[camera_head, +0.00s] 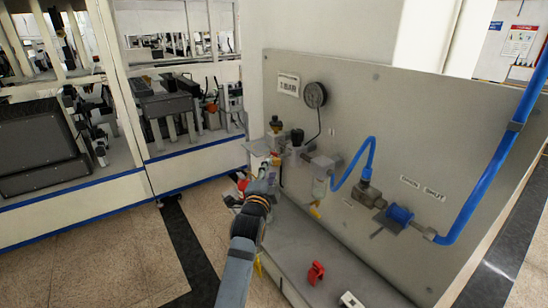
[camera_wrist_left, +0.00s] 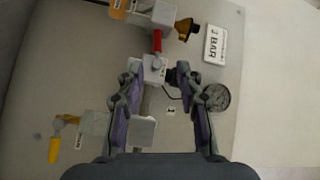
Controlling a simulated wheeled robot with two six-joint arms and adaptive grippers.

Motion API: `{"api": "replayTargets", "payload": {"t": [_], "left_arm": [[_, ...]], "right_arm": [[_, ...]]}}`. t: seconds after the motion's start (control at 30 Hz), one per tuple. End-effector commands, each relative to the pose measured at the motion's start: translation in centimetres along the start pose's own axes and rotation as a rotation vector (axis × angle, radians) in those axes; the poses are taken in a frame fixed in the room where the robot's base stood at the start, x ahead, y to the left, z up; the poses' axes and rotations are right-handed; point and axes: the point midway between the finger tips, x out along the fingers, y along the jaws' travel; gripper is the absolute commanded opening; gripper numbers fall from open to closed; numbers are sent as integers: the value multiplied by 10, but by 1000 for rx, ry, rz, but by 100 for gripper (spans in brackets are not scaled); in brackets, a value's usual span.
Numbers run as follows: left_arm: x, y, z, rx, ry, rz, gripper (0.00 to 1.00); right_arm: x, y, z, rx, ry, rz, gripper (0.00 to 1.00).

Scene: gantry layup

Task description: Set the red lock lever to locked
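The red lock lever (camera_wrist_left: 157,41) shows in the left wrist view as a short red bar by a grey valve block, beyond my fingertips. My left gripper (camera_wrist_left: 160,72) is open, its two fingers apart with a grey fitting visible between them. I see no contact with the lever. In the head view my left gripper (camera_head: 250,181) is at the left end of the pipe assembly, low in front of the panel. The lever is small and partly covered there, and I cannot tell its setting. My right gripper is not in view.
The grey panel (camera_head: 390,130) carries a round gauge (camera_head: 315,95), a blue hose (camera_head: 354,163) and a thick blue pipe (camera_head: 490,165). A yellow handle (camera_wrist_left: 55,150) shows at lower left in the wrist view. A red piece (camera_head: 317,273) and white block (camera_head: 350,300) lie on the ledge.

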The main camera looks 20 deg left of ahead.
Motion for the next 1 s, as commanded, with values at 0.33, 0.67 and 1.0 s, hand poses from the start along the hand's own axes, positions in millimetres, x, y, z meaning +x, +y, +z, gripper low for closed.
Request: {"api": "replayTargets", "payload": {"t": [0.33, 0.67, 1.0], "left_arm": [[59, 7, 2, 0, 0, -1, 36], [102, 3, 1, -2, 0, 2, 36], [104, 2, 1, -3, 0, 4, 28]], "right_arm": [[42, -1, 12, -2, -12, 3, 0], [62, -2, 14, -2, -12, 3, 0], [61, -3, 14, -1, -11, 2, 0]]}}
